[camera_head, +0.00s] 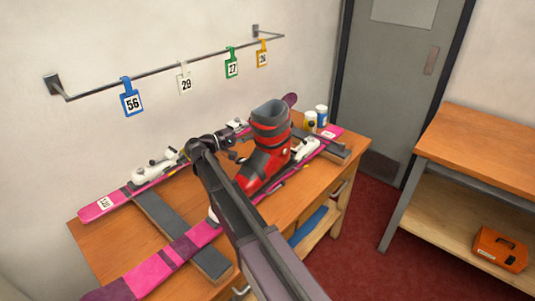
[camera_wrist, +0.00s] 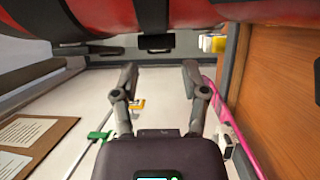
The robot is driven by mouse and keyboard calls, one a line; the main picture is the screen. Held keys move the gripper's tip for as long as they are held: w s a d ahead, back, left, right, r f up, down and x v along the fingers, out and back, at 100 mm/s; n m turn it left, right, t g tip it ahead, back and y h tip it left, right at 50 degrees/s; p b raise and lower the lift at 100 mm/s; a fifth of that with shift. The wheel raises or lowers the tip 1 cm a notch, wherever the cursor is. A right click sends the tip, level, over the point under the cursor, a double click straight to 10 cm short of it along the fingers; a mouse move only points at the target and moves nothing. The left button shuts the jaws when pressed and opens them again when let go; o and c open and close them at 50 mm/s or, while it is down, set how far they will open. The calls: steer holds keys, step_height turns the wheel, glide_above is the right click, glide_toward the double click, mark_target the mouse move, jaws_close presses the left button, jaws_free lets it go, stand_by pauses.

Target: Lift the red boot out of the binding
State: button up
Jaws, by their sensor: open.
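The red boot (camera_head: 262,168) with a dark grey cuff stands upright in the binding (camera_head: 304,149) on the nearer pink ski (camera_head: 186,246). My arm hides part of the ski and the binding's front end. My gripper (camera_head: 234,141) is beside the boot on its left, toward the wall, at about lower-shaft height. In the wrist view my gripper (camera_wrist: 160,75) has its two fingers spread with nothing between them. The boot's red side (camera_wrist: 235,14) and dark straps fill the top of that view, beyond the fingertips. I cannot tell whether the fingers touch it.
A second pink ski (camera_head: 108,203) with its own binding (camera_head: 160,166) lies along the wall side of the bench (camera_head: 100,250). Two small cans (camera_head: 316,119) stand at the far end. A rail (camera_head: 150,73) with number tags hangs above. An orange case (camera_head: 499,249) sits on the right shelf.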

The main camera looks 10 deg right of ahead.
steer(key=shift+x, duration=2.55)
steer(key=shift+s+r, duration=0.1)
steer(key=shift+r, duration=0.05)
jaws_close()
